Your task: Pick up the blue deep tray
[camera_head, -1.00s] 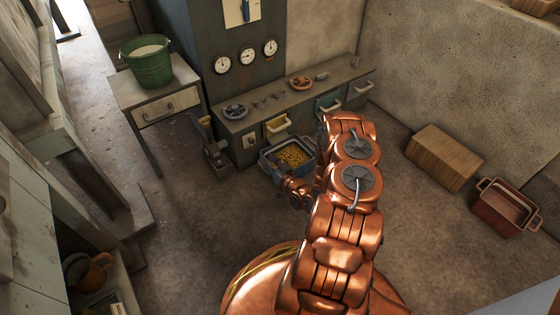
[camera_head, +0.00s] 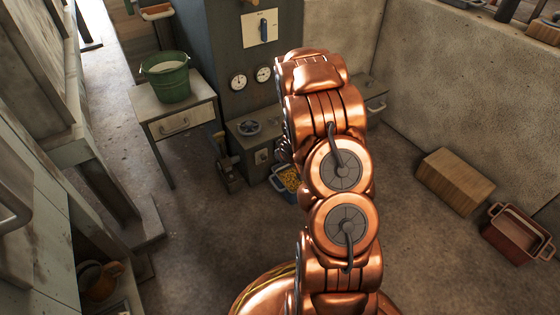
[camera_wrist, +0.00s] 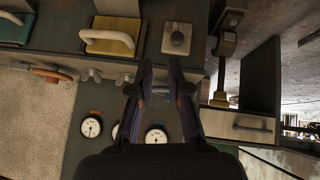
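The blue deep tray (camera_head: 279,186) sits on the floor in front of the low grey cabinet in the head view. It holds small yellow pieces. My arm covers its right part, and I cannot make it out in the wrist view. My gripper (camera_wrist: 161,63) shows in the wrist view with its two fingers apart and nothing between them. It faces the cabinet front, away from the tray. My arm hides the gripper in the head view.
A green bucket (camera_head: 166,77) stands on a small side table (camera_head: 183,125) at the left. A wooden box (camera_head: 455,182) and a red tray (camera_head: 516,232) are on the floor at the right. Drawers with a yellow front (camera_wrist: 111,35) show in the wrist view. The middle floor looks clear.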

